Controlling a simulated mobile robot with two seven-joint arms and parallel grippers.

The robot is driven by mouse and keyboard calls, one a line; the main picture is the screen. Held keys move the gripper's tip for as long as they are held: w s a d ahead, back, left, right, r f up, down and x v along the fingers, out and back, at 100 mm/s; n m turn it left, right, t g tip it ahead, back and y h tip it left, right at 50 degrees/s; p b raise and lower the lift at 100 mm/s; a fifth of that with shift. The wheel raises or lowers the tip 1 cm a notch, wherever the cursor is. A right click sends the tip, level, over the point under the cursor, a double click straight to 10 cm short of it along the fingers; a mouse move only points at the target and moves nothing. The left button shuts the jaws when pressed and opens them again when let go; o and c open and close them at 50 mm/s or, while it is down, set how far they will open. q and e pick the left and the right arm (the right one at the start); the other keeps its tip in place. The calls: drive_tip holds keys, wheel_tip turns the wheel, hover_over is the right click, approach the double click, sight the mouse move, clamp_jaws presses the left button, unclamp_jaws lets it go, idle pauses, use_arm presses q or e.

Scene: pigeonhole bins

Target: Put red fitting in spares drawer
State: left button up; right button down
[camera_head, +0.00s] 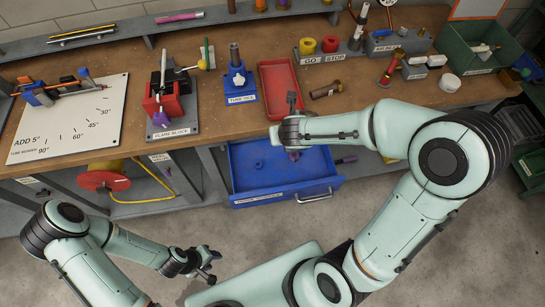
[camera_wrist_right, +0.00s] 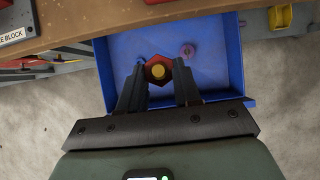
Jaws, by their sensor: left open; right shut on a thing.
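The red fitting (camera_wrist_right: 154,64), a red hex with a yellow centre, is held between the fingertips of my right gripper (camera_wrist_right: 159,80). In the wrist view it is over the open blue drawer (camera_wrist_right: 118,73). In the head view the drawer (camera_head: 236,181) is pulled out below the bench, and my right gripper (camera_head: 291,140) is above its back right part; the fitting is hidden there. A small purple ring (camera_wrist_right: 188,51) lies inside the drawer, apart from the fitting. My left gripper (camera_head: 207,263) is open and empty, low over the floor at the left.
The bench edge (camera_wrist_right: 100,38) runs right behind the drawer. A red tray (camera_head: 278,78) and a rusty fitting (camera_head: 326,90) lie on the bench above it. A red reel (camera_head: 102,178) is below the bench. Much of the drawer floor is clear.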

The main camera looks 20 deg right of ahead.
wheel_tip(320, 180, down, 20)
drive_tip(key=b, duration=0.5)
drive_tip(key=shift+s+r+b, duration=0.15)
drive_tip(key=shift+b, duration=0.2)
use_arm(q)
drive_tip(key=s+f, duration=0.6)
drive_tip(key=f, duration=0.1)
drive_tip(key=shift+s+f+g, duration=0.15)
drive_tip(key=shift+s+g, duration=0.25)
drive_tip(key=shift+d, duration=0.1)
drive_tip(key=shift+f, duration=0.1)
use_arm(e)
drive_tip(key=shift+f, duration=0.2)
use_arm(q)
drive_tip(key=shift+s+f, duration=0.1)
use_arm(e)
drive_tip(key=c, duration=0.8)
unclamp_jaws()
drive_tip(key=shift+r, duration=0.1)
